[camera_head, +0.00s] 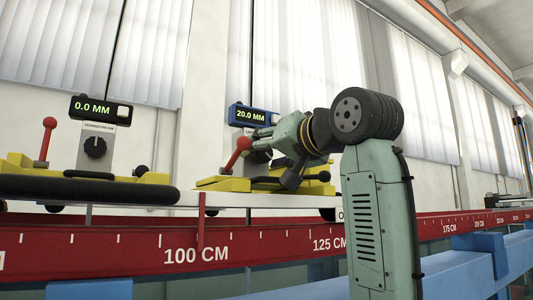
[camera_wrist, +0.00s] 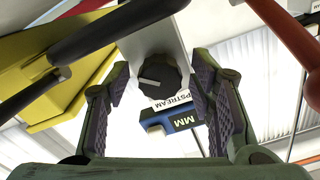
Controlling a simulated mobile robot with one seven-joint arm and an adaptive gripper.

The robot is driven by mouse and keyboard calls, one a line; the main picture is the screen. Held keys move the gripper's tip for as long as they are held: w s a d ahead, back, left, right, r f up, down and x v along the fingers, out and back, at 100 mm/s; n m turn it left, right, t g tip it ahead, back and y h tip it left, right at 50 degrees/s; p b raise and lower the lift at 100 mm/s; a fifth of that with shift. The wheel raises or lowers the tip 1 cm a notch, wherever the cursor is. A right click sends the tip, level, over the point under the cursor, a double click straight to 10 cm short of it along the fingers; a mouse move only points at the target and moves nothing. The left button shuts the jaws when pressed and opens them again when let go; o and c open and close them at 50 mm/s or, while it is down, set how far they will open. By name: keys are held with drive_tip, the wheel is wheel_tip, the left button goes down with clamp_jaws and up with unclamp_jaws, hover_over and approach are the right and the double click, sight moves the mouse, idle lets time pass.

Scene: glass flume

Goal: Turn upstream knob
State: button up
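The upstream knob (camera_wrist: 160,76) is dark and round with a pale pointer mark, on a grey plate with an upside-down "UPSTREAM" label in the wrist view. Its gauge has a blue display (camera_head: 252,115) reading 20.0 MM in the head view, where my gripper mostly hides the knob. My gripper (camera_head: 264,140) reaches in from the right at this gauge. In the wrist view my gripper (camera_wrist: 159,84) is open, one padded finger on each side of the knob. A narrow gap seems to show at both sides; whether either pad touches is hard to tell.
A red-knobbed lever (camera_head: 237,154) rises from the yellow base (camera_head: 222,183) close to my gripper. A second gauge (camera_head: 100,108) reads 0.0 MM at left, with its own dark knob (camera_head: 95,147). A red scale rail (camera_head: 130,247) runs along the front.

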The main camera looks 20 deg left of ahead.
drive_tip(key=c, duration=1)
drive_tip(key=shift+n, duration=0.3)
drive_tip(key=n, duration=0.4)
drive_tip(key=shift+d+n, duration=0.1)
drive_tip(key=shift+n, duration=0.2)
drive_tip(key=n, duration=0.5)
drive_tip(key=shift+w+n, duration=0.1)
drive_tip(key=shift+n, duration=0.2)
drive_tip(key=n, duration=0.7)
drive_tip(key=shift+d+r, duration=0.1)
drive_tip(key=shift+r, duration=0.05)
drive_tip(key=n, duration=0.6)
